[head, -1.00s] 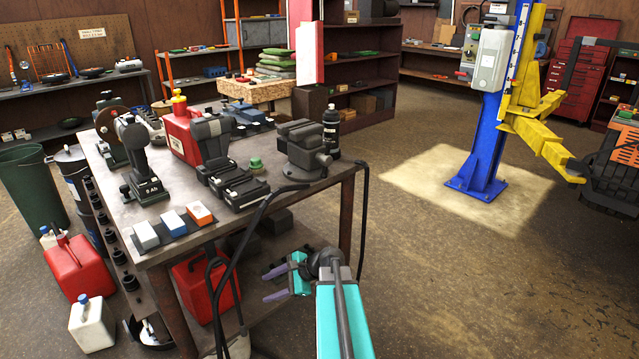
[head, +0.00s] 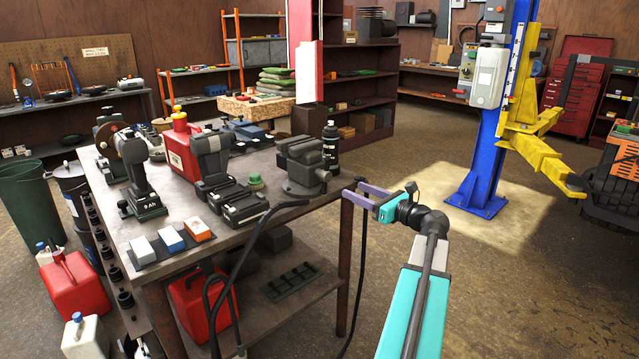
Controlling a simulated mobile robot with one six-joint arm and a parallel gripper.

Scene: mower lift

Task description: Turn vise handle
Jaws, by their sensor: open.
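The dark grey vise (head: 300,170) sits at the right corner of the metal workbench (head: 190,222) in the head view. Its handle is hard to make out against the dark body. My gripper (head: 351,190) has two purple fingers, open and empty, pointing left toward the vise. The fingertips are just right of the vise in the picture, near the bench corner, and appear apart from it. I cannot tell the exact depth between them.
A black bottle (head: 330,148) stands behind the vise. Black battery chargers (head: 240,203) and drills are to its left. A black cable (head: 262,225) hangs over the bench's front edge. A blue and yellow lift (head: 492,150) stands at the right. Floor right of the bench is clear.

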